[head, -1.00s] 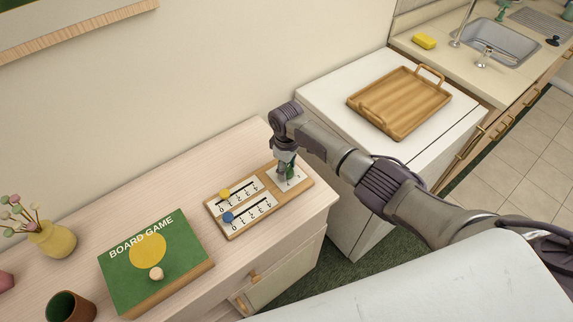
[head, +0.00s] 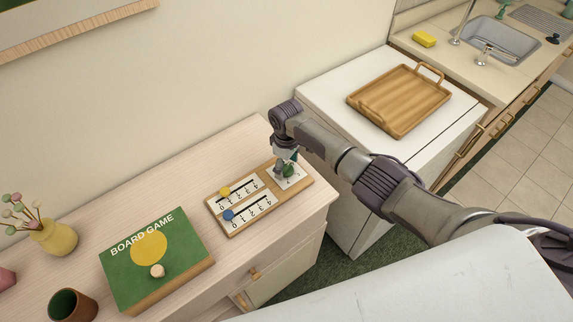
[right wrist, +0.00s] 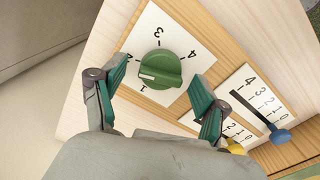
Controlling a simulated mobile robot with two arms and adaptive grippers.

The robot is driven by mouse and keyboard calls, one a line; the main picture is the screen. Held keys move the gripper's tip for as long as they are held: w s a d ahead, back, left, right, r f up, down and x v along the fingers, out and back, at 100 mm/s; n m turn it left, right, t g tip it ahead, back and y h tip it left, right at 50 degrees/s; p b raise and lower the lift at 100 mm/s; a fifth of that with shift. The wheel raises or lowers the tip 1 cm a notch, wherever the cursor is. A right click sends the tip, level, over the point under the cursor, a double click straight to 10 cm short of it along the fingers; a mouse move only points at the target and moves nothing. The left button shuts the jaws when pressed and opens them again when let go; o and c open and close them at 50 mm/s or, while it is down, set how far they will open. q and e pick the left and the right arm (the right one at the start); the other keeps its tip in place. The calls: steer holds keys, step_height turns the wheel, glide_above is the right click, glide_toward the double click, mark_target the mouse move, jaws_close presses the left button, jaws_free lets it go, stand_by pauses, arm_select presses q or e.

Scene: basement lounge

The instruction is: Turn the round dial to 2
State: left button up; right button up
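The round dial (right wrist: 160,68) is green and sits on a white plate with numbers around it. In the right wrist view its white mark points left and slightly down, between the 1 and the partly covered 2. The 3 and 4 are clear to read. In the head view the dial (head: 288,171) is at the right end of the wooden board (head: 240,232), partly behind my right gripper. My right gripper (right wrist: 159,73) is open, with one finger on each side of the dial and gaps showing. My left gripper is not in view.
The board also carries a yellow slider knob (head: 225,191) and a blue slider knob (head: 229,215). A green board game box (head: 185,255) lies to the left on the cabinet. A wooden tray (head: 400,100) lies on the white unit to the right.

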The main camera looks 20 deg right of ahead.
mark_target(286, 167)
steer(key=shift+r, duration=0.1)
step_height(286, 167, up, 12)
stand_by(0.5)
stand_by(0.4)
